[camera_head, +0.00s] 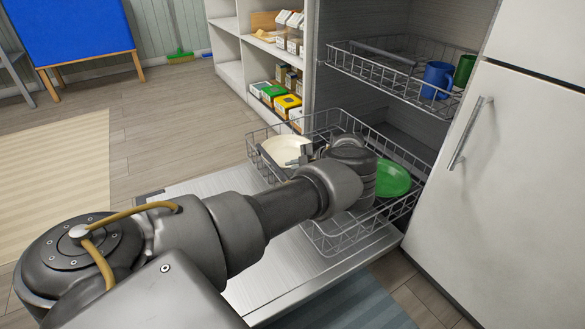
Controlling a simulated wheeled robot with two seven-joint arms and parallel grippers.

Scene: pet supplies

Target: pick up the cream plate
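The cream plate (283,147) is in the dishwasher's lower rack (322,240), on the rack's left side. It looks tilted, and part of it is hidden by my arm and gripper. My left gripper (303,157) is at the right part of the plate, with its fingers pointing left over or at the rim. The wrist hides much of the fingers, so I cannot tell whether they are closed on the plate. My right gripper is not in view.
A green plate (393,179) is in the same rack, right of my wrist. The upper rack (375,71) holds a blue mug (436,80) and a green mug (464,70). The open dishwasher door (270,285) lies below. A white fridge (500,170) stands close on the right.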

